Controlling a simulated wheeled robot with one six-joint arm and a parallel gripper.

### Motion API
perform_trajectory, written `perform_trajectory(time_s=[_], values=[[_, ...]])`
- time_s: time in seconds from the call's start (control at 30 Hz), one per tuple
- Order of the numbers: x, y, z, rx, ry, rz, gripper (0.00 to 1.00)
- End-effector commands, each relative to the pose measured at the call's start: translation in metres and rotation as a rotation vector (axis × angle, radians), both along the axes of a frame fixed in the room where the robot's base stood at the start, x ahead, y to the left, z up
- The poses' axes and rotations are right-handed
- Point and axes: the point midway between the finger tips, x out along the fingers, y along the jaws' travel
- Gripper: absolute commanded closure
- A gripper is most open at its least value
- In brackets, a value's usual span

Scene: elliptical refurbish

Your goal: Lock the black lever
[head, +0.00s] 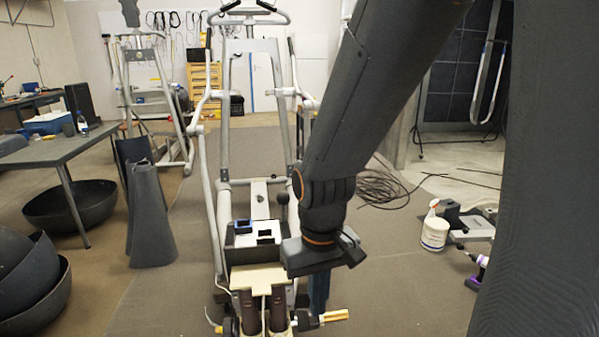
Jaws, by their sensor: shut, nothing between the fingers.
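The elliptical machine (223,190) stands in the middle of the head view. A black round knob on a short upright stem (282,200) rises from its centre, left of my arm; it looks like the black lever. My gripper (318,308) points down at the machine's near right side, below and right of that knob and apart from it. Its dark fingers look shut and empty. They are close to a bar with a yellow handle (334,316) at the machine's near end; I cannot tell whether they touch. My wrist hides part of the machine's right side.
A table (62,150) and dark bowls (75,208) stand at the left, with grey cone-like pieces (150,215) nearer the machine.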

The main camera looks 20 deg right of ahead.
Motion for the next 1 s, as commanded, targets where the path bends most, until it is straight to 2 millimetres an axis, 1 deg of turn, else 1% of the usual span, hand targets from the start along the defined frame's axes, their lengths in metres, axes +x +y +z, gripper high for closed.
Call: perform_trajectory(time_s=[0.33, 0.37, 0.47, 0.57, 0.6, 0.67, 0.7, 0.77, 0.8, 0.9, 1.0], values=[[0.001, 0.0, 0.001, 0.0, -0.001, 0.0, 1.0], [0.002, 0.0, 0.004, -0.001, -0.004, -0.001, 1.0], [0.016, 0.001, 0.023, -0.009, -0.027, -0.009, 1.0], [0.043, 0.0, 0.061, -0.025, -0.072, -0.032, 1.0], [0.057, 0.001, 0.08, -0.031, -0.097, -0.044, 1.0], [0.079, 0.003, 0.112, -0.042, -0.136, -0.065, 1.0], [0.093, 0.004, 0.134, -0.049, -0.161, -0.078, 1.0], [0.113, 0.006, 0.165, -0.058, -0.201, -0.099, 1.0], [0.125, 0.008, 0.185, -0.063, -0.225, -0.113, 1.0], [0.15, 0.011, 0.229, -0.072, -0.28, -0.146, 1.0], [0.167, 0.014, 0.26, -0.078, -0.319, -0.171, 1.0]])
